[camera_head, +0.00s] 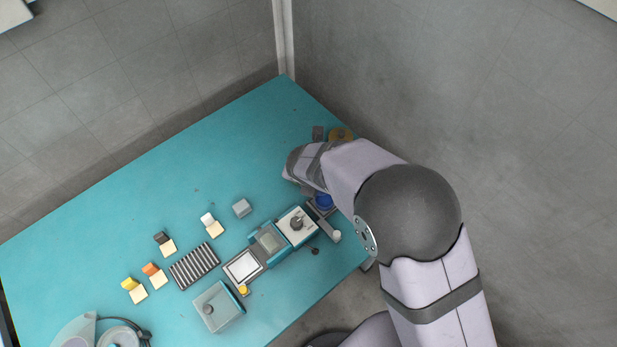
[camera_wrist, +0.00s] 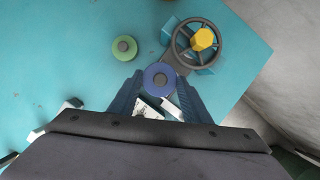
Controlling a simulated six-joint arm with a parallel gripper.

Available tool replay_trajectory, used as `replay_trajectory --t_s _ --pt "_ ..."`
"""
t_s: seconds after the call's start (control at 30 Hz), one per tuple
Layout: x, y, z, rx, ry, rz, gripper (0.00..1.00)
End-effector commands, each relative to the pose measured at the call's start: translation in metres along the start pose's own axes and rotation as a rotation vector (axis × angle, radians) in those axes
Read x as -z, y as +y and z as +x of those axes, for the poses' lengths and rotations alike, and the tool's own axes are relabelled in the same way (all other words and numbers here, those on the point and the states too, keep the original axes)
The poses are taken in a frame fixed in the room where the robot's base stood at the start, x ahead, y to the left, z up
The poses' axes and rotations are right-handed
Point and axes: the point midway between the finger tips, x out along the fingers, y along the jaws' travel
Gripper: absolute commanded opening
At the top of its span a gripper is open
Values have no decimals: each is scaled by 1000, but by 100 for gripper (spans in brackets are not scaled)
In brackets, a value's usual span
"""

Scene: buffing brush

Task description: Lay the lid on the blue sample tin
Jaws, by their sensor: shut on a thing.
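In the wrist view, a round blue lid-like disc (camera_wrist: 151,71) with a grey knob sits between the fingertips of my gripper (camera_wrist: 160,84). The dark blue fingers are shut on it. What lies directly under the disc is hidden, so I cannot tell whether it touches anything below. In the head view my arm covers the gripper. A dark blue round thing (camera_head: 323,201) shows just below my arm's end, beside the teal-and-white machine; I cannot tell whether it is the blue tin or the held disc.
The machine (camera_head: 268,241), a slotted rack (camera_head: 195,266) and several small blocks stand left on the teal table (camera_head: 150,215). The table's back is clear.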

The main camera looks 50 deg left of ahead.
Motion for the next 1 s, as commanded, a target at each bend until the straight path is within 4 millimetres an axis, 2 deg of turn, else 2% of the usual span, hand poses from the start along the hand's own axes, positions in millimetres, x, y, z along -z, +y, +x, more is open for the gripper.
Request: replay_trajectory --t_s 0.2,0.4,0.6,1.0 --pt "-5 -8 0 108 -3 265 23" --pt "-4 -11 -1 173 -3 423 23" --pt "-4 -11 -1 197 -2 485 23" --pt "-1 -12 6 199 -2 488 23"
